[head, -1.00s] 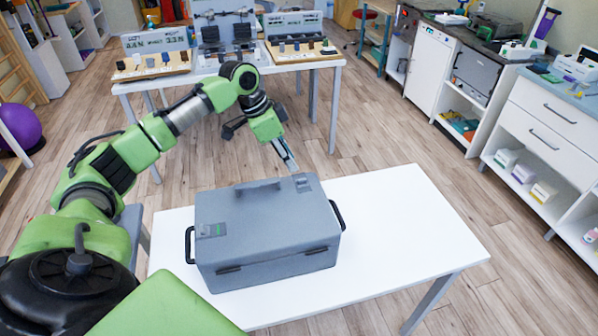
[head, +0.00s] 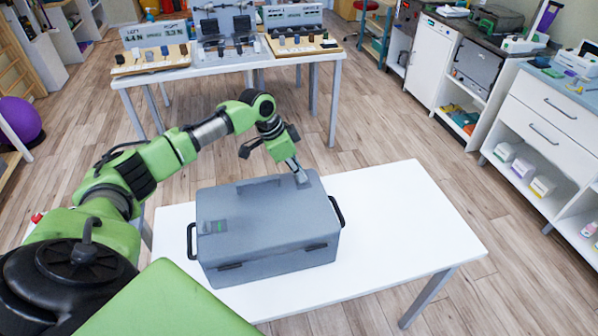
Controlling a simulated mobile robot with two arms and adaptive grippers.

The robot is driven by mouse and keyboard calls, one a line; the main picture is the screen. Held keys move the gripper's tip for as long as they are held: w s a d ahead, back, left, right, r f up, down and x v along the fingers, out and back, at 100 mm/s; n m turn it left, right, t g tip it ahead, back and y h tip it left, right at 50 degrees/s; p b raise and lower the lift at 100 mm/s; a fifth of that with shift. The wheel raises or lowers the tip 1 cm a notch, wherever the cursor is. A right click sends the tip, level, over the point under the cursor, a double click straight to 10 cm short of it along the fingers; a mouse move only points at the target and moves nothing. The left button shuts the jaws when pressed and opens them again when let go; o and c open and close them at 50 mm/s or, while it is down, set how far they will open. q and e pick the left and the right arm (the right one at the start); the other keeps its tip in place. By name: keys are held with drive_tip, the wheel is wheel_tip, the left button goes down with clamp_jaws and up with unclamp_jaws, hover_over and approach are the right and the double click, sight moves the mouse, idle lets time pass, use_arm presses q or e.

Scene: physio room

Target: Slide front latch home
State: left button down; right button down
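A grey case (head: 265,225) with a closed lid stands on a white table (head: 410,220). Two dark catches (head: 230,266) sit on the side facing me. My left gripper (head: 301,180) points down at the lid's far right corner, touching or just above the latch plate there. The gripper covers most of that plate. Its fingers look close together, but their gap is too small to judge. My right gripper is not in view.
Black side handles (head: 337,211) stick out at both ends of the case. The white table is clear to the right. Behind it, another table (head: 130,85) carries display boards with small parts. White drawer cabinets (head: 545,120) line the right wall.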

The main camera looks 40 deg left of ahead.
use_arm(q)
drive_tip(key=shift+w+a, duration=0.95)
drive_tip(key=shift+a, duration=0.1)
drive_tip(key=shift+r, duration=0.1)
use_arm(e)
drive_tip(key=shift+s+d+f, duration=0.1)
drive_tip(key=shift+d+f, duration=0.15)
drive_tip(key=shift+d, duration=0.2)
use_arm(q)
drive_tip(key=c, duration=2.2)
unclamp_jaws()
drive_tip(key=shift+o, duration=0.2)
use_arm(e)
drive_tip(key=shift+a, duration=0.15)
